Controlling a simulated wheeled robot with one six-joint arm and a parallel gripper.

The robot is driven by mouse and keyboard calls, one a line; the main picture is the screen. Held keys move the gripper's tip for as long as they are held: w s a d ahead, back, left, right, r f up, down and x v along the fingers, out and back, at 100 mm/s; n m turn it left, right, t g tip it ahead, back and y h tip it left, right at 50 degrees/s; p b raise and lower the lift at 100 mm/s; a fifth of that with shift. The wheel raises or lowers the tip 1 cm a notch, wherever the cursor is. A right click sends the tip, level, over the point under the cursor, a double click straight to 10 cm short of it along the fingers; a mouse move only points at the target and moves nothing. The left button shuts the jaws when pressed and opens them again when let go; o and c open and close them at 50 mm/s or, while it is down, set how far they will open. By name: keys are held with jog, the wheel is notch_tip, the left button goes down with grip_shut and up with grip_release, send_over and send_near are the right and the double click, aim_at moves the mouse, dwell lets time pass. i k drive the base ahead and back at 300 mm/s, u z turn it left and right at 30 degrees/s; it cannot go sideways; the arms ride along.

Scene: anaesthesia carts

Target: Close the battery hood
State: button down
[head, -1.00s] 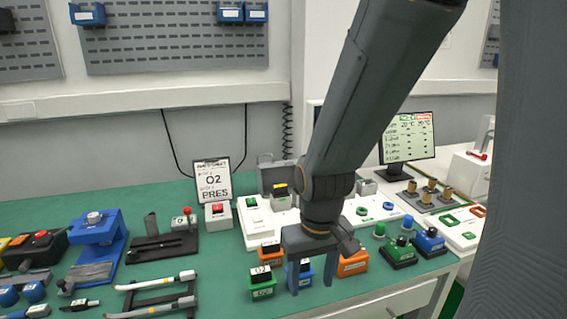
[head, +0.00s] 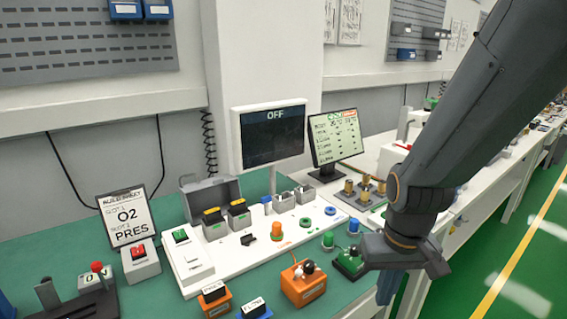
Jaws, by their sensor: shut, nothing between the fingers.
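The battery hood (head: 211,193) is a grey lid standing raised at the back of the white panel (head: 262,248). In front of it are two grey holders with black-and-yellow blocks (head: 213,217), which look like batteries. My gripper (head: 388,290) is at the right, in front of the bench edge, well apart from the hood. It points down, is shut and holds nothing. My arm comes in from the upper right and does not cover the hood.
A monitor reading OFF (head: 272,137) stands behind the panel. A sign (head: 127,216) stands left. Green floor (head: 500,250) is open at right.

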aim_at(198, 197)
jog(key=z, duration=0.85)
jog(key=k, duration=0.9)
jog(key=u, duration=1.25)
jog(key=i, duration=0.25)
jog(key=u, duration=0.05)
